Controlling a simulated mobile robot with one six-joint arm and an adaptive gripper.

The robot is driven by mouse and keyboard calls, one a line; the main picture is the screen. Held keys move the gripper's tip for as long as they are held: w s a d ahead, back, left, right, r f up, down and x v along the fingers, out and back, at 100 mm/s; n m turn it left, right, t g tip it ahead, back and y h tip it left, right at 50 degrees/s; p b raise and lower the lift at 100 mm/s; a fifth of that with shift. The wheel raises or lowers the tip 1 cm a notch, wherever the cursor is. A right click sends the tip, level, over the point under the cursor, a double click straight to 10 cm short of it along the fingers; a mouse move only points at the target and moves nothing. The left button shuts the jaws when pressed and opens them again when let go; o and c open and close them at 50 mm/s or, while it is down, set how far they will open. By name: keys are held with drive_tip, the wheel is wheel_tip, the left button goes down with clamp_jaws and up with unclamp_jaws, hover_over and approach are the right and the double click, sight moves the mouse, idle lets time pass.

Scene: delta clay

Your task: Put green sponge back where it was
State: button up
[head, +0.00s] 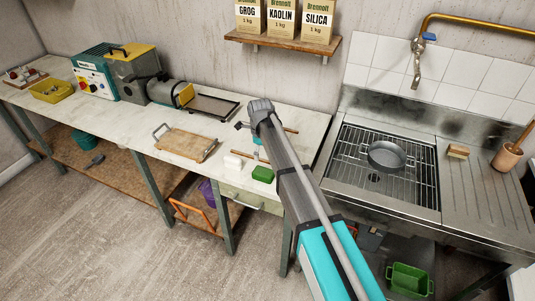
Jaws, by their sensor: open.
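A green block that looks like the green sponge (263,174) lies on the white worktop (120,124) near its front edge, above a drawer. A white block (234,162) lies just left of it. My arm reaches over the worktop from the lower right. My gripper (243,126) is over the worktop behind the green sponge, apart from it. It is open, and nothing shows in it. Its far side is partly hidden by my arm.
A wooden board with handles (185,144) lies left of the blocks. A steel sink (385,165) with a grey pan (386,156) is right of my arm. A brush (458,152) lies on the drainer. Machines stand at the worktop's back left. A shelf (283,42) holds bags above.

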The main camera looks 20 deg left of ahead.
drive_tip(key=s+d+n, duration=0.5)
drive_tip(key=d+n, duration=0.1)
drive_tip(key=d, duration=0.9)
drive_tip(key=s+d+n, duration=0.6)
drive_tip(key=d, duration=0.9)
drive_tip(key=s+d+n, duration=0.6)
drive_tip(key=d+n, duration=0.1)
drive_tip(key=d, duration=0.8)
